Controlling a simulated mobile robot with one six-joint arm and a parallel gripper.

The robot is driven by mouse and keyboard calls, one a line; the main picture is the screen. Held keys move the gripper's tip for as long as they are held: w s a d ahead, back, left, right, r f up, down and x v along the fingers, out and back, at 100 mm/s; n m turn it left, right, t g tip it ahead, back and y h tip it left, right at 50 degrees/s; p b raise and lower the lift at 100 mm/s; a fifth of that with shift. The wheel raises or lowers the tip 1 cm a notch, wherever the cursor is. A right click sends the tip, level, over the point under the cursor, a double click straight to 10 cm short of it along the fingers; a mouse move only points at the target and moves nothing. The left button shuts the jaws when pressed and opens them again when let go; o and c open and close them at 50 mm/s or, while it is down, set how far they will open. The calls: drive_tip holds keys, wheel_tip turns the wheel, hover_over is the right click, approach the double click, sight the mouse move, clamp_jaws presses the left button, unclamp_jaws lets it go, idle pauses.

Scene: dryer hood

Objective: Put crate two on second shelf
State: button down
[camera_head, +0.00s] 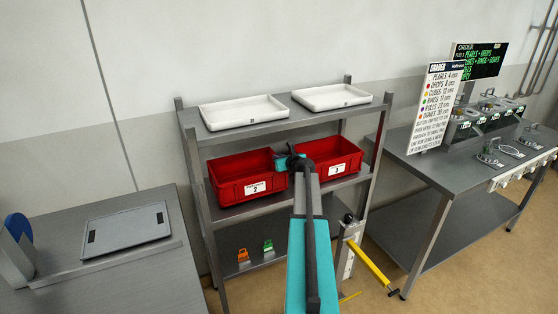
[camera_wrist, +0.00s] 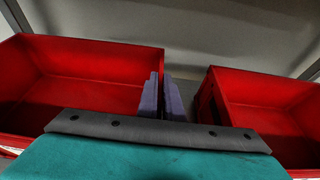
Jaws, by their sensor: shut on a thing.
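Two red crates stand side by side on the middle shelf (camera_head: 345,183) of a grey rack. The left crate (camera_head: 228,168) has a white label reading 2. The right crate (camera_head: 350,155) also has a label, whose number I cannot read surely. Both look empty. My gripper (camera_wrist: 162,100) reaches in between them. Its purple fingers straddle the right wall of the left crate (camera_wrist: 80,85), shut on it. The right crate (camera_wrist: 265,95) is beside the fingers, apart from them. My arm hides part of the gap in the head view. The left crate appears to sit on the shelf.
Two white trays (camera_head: 243,111) (camera_head: 333,97) fill most of the top shelf. An orange item (camera_head: 243,256) and a green item (camera_head: 268,246) are on the bottom shelf. Rack posts flank the crates. A bench (camera_head: 95,280) stands left, another table (camera_head: 455,165) right.

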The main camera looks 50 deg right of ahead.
drive_tip(key=shift+f, duration=0.85)
drive_tip(key=c, duration=1.9)
unclamp_jaws()
drive_tip(key=shift+s, duration=0.1)
drive_tip(key=shift+b+v, duration=1.1)
drive_tip(key=shift+v, duration=4.9)
